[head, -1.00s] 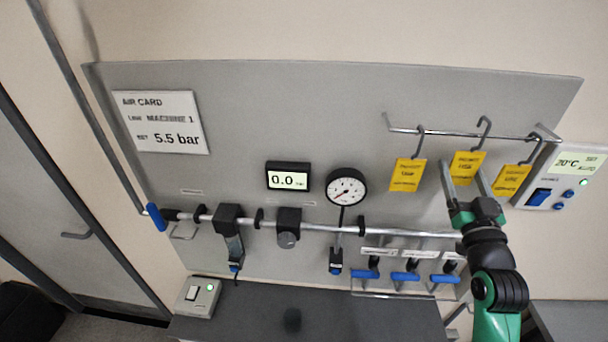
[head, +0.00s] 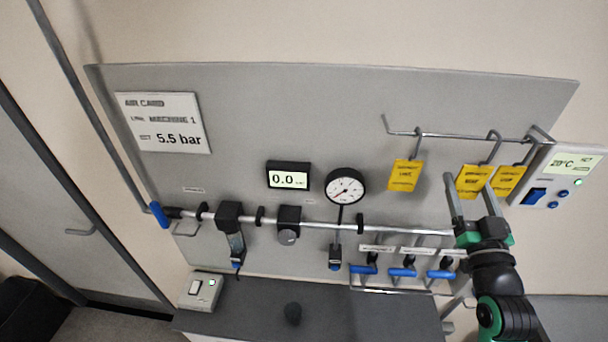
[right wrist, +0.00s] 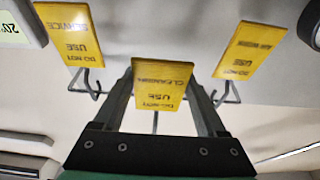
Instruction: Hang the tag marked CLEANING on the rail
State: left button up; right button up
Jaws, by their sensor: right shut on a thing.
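The yellow CLEANING tag (head: 471,182) is between the fingers of my right gripper (head: 470,187), which is shut on it. The right wrist view shows its lettering upside down (right wrist: 161,84). Its grey hook reaches up to the metal rail (head: 455,135), and its top overlaps the rail's line. I cannot tell whether the hook bears on the rail. Two other yellow tags hang there: one to the left (head: 405,175) and the SERVICE tag (head: 511,180) to the right, very near the CLEANING tag. My left gripper is not in view.
A thermostat box (head: 562,175) sits just right of the rail. Blue valve handles (head: 402,272) and a pipe (head: 390,229) lie below the tags. A pressure gauge (head: 346,187) is to the left. The rail is clear between the left tag and the CLEANING tag.

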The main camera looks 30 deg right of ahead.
aim_at(471, 182)
jog(key=shift+s+a+p, duration=0.2)
jog(key=shift+s+a, duration=0.3)
jog(key=shift+s, duration=0.25)
jog(key=shift+s+a+p, duration=0.25)
jog(key=shift+s+a, duration=0.2)
jog(key=shift+s, duration=0.3)
jog(key=shift+s+a+p, duration=0.2)
jog(key=shift+s+a, duration=0.3)
jog(key=shift+s, duration=0.25)
